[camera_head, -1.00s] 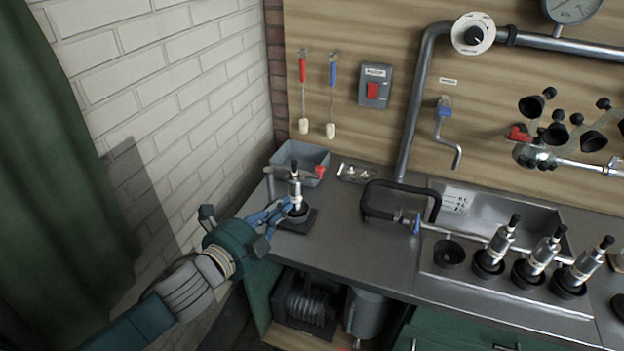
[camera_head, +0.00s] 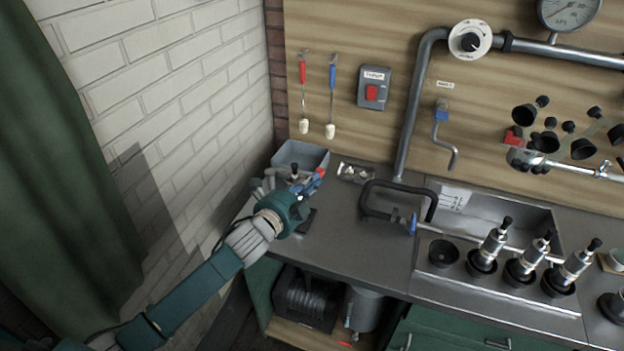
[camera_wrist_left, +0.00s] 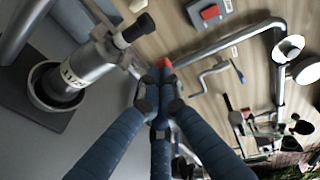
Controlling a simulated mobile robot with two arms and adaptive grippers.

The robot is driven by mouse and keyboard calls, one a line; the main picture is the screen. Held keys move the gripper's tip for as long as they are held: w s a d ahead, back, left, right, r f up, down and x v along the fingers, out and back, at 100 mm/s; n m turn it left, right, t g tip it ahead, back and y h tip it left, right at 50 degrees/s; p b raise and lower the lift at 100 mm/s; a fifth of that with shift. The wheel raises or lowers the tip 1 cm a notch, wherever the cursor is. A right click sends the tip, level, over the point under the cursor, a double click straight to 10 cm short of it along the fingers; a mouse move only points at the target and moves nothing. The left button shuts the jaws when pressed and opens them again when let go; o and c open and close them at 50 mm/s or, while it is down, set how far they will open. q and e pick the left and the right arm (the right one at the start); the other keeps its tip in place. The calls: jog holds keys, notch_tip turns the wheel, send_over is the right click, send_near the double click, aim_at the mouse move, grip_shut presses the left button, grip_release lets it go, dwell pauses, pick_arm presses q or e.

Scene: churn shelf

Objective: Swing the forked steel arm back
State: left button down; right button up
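The forked steel arm is on the left end of the bench by an upright steel unit with a black top (camera_head: 294,171). Its red end (camera_head: 321,172) points right. My gripper and wrist hide most of the arm. My left gripper (camera_head: 313,185) is at the red end, its blue fingers drawn together. In the left wrist view the fingertips (camera_wrist_left: 159,92) meet just in front of the red end (camera_wrist_left: 164,62). I cannot tell whether they grip it. The steel unit (camera_wrist_left: 90,65) stands in a black cup at the left there. My right gripper is not in view.
A grey bin (camera_head: 301,155) stands behind the unit, against the wall. A black clamp-like frame (camera_head: 398,190) lies to the right, before a steel sink (camera_head: 510,215) with several upright units. The bench between is clear. A switch box (camera_head: 373,88) hangs above.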

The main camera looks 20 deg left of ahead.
aim_at(319, 171)
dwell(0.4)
pick_arm(q)
jog(key=w+n+y+b, duration=0.2)
jog(key=y, duration=0.1)
jog(key=w+n+y+b, duration=0.2)
jog(key=w+y+b, duration=0.1)
jog(key=shift+w+d+f, duration=0.15)
jog(key=shift+d, duration=0.05)
jog(key=w+a+n+g+y+b, duration=0.1)
jog(key=w+a+n+y+b, duration=0.2)
jog(key=w+b, duration=0.4)
jog(key=shift+w+a+r+n+g+y+b, duration=0.3)
jog(key=shift+w+a+n+y+b, duration=0.15)
jog(key=shift+a+y, duration=0.5)
